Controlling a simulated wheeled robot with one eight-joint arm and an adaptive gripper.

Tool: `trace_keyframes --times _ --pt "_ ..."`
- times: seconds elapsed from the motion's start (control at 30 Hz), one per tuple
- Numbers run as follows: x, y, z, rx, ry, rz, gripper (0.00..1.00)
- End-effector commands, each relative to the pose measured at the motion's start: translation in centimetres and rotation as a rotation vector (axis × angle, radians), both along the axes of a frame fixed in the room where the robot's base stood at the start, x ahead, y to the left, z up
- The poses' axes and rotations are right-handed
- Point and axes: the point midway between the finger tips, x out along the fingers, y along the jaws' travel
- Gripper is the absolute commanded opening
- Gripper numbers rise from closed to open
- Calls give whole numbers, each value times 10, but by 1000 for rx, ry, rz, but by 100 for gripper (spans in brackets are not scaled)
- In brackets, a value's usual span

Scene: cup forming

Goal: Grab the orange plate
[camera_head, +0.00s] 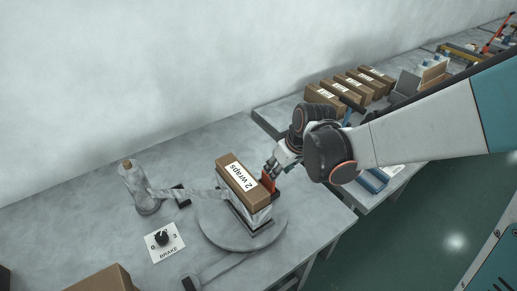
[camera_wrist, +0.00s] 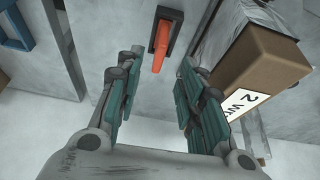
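The orange plate (camera_head: 268,181) stands upright against the side of the wrapped box on the turntable in the head view. In the wrist view the orange plate (camera_wrist: 160,46) is a narrow orange strip on a dark base, just beyond the fingertips and roughly centred between them. My gripper (camera_head: 273,168) is close beside the plate in the head view, partly overlapping it. In the wrist view my gripper (camera_wrist: 160,62) is open, its two teal-padded fingers apart with nothing between the pads. Whether a fingertip touches the plate cannot be told.
A cardboard box (camera_head: 239,187) labelled "2 wraps" sits on a round turntable (camera_head: 214,233). It also shows right of my fingers in the wrist view (camera_wrist: 262,65). A film roll (camera_head: 137,187) and brake dial (camera_head: 162,238) are at left. Several boxes (camera_head: 330,97) stand behind.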

Motion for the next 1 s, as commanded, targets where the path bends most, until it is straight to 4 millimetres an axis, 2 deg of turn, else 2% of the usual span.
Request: trace_keyframes --times 0.03,0.2,0.53,0.8,1.0 --pt "4 3 -13 0 0 1 35" --pt "12 9 -37 0 0 1 35" --pt "19 14 -54 -1 -1 0 35" --pt "33 25 -88 -1 -1 1 35" --pt "35 26 -91 -1 -1 0 35"
